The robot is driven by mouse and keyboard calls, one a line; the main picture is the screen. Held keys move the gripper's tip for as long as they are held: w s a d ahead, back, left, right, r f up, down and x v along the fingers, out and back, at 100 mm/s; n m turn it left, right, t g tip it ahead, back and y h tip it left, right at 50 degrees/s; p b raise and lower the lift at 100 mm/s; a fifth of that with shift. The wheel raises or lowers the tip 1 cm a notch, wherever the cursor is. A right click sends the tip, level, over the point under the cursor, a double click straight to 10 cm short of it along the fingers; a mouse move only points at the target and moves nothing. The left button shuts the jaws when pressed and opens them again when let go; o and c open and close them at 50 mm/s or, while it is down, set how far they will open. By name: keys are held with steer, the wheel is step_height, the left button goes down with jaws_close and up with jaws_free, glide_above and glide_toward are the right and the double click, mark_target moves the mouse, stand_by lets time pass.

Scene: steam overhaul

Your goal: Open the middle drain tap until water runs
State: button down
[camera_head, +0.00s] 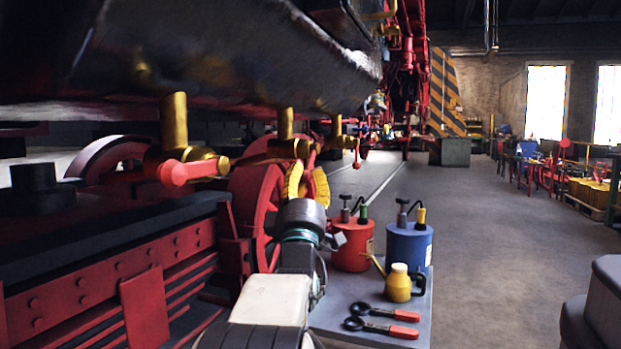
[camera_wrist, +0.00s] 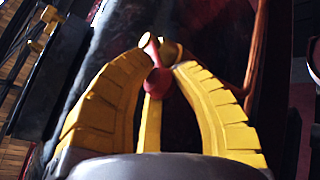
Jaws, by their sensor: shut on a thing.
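Three brass drain taps with red handles hang in a row under the dark cylinder in the head view. The middle tap (camera_head: 286,122) is just beyond and above my gripper (camera_head: 307,170). The near tap (camera_head: 174,120) is at left with its red handle (camera_head: 178,172) roughly level. The far tap (camera_head: 337,127) is at right. In the wrist view, the yellow fingers of my gripper (camera_wrist: 158,75) close around a red handle (camera_wrist: 160,82) with a brass body (camera_wrist: 172,52) behind it. The exact contact is partly hidden. I see no running water.
A red frame and wheel (camera_head: 257,205) stand close to my arm. A grey bench (camera_head: 375,306) at lower right holds a red can (camera_head: 352,246), a blue can (camera_head: 409,245), a yellow oil can (camera_head: 398,284) and red-handled tools (camera_head: 385,328). Open floor lies to the right.

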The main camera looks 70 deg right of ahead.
steer(key=shift+w, duration=0.1)
stand_by(0.4)
steer(key=c, duration=0.9)
jaws_free()
steer(key=shift+f, duration=0.1)
steer(key=shift+c, duration=0.2)
steer(key=v, duration=1.2)
steer(key=shift+f, duration=0.1)
